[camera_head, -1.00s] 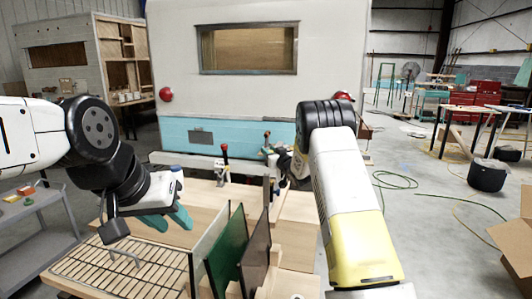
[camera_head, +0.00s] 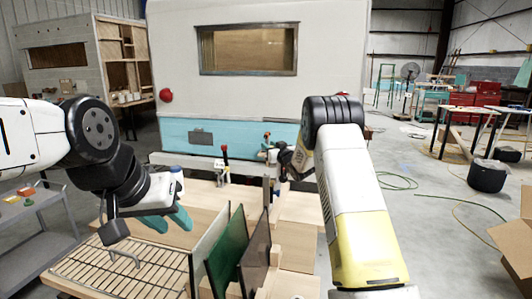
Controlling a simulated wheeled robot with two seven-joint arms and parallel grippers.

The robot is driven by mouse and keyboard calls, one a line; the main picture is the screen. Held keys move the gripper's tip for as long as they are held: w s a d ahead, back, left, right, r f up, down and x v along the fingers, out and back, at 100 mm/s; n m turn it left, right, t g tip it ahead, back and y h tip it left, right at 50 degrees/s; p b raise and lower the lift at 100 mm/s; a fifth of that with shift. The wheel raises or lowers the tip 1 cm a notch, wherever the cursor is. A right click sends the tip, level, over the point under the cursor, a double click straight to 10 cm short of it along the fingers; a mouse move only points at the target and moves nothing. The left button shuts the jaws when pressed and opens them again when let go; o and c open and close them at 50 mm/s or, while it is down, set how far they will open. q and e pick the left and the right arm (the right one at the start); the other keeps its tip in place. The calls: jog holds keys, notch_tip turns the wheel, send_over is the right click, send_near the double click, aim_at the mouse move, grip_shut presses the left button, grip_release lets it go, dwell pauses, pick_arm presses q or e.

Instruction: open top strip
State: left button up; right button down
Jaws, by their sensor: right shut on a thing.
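Two upright clamps with red-tipped handles stand at the back of the wooden workbench. The left clamp (camera_head: 224,158) stands free. The right clamp (camera_head: 267,135) is at the fingers of my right gripper (camera_head: 268,154), which is shut on it; the exact grip is small and partly hidden by my wrist. My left gripper (camera_head: 167,220) has teal fingers spread apart, open and empty, above the bench's left side. A pale strip (camera_head: 195,161) runs along the bench's back edge; I cannot tell whether it is the top strip.
Upright panels, including a green one (camera_head: 228,250), stand in the bench's front middle. A wire rack (camera_head: 120,270) lies at front left. A grey cart (camera_head: 35,235) is further left. The white and teal camper (camera_head: 250,100) stands behind.

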jog(key=w+d+r, duration=0.2)
jog(key=w+r, duration=0.3)
jog(key=r, duration=0.5)
jog(key=shift+w+d+r, duration=0.15)
jog(key=shift+w+r, duration=0.05)
jog(key=shift+r, duration=0.15)
jog(key=c, duration=2)
grip_release()
jog(key=shift+w+f, duration=0.1)
jog(key=shift+f, duration=0.05)
jog(key=o, duration=0.4)
jog(key=shift+d, duration=0.15)
jog(key=shift+c, duration=0.2)
jog(key=o, duration=0.5)
jog(key=shift+a+r, duration=0.2)
jog(key=shift+a, duration=0.1)
jog(key=shift+o, duration=0.2)
jog(key=v, duration=0.8)
jog(key=shift+c, duration=0.4)
